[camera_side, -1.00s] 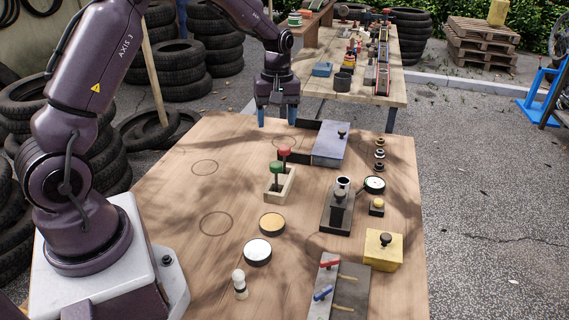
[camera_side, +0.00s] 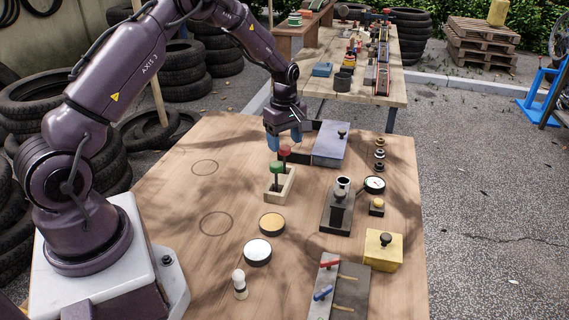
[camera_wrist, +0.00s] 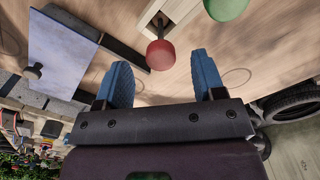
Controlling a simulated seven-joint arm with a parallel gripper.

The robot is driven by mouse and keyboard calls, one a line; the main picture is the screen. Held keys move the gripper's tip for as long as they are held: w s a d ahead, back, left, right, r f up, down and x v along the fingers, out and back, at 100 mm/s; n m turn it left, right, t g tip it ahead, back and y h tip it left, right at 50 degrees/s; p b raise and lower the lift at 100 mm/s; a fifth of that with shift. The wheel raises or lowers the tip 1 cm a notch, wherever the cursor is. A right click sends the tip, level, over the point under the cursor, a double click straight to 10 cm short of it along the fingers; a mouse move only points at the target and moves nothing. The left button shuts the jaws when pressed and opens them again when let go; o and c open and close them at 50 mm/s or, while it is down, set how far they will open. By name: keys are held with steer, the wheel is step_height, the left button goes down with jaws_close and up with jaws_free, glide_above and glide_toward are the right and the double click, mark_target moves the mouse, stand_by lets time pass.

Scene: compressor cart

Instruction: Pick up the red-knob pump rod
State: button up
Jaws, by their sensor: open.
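The red-knob pump rod (camera_side: 284,151) stands upright in a pale wooden holder (camera_side: 284,187), beside a green-knob rod (camera_side: 275,168). My gripper (camera_side: 284,141) is just above and behind the red knob in the side view, with its blue fingers apart and nothing between them. In the wrist view the red knob (camera_wrist: 160,55) lies ahead of the open fingers (camera_wrist: 161,82), roughly centred between them and apart from both. The green knob (camera_wrist: 226,8) is beyond, cut off by the top edge. The lower part of the red-knob rod is mostly hidden.
A grey-lidded box (camera_side: 331,145) with a black knob stands close behind and right of the holder. A dark block with a post (camera_side: 338,209) and a gauge (camera_side: 374,184) stand to the right. The tabletop left of the holder is clear.

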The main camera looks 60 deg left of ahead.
mark_target(284, 146)
step_height(284, 146, down, 5)
steer(key=shift+a+r, duration=0.1)
steer(key=shift+a, duration=0.05)
steer(key=c, duration=1)
steer(key=shift+r, duration=0.15)
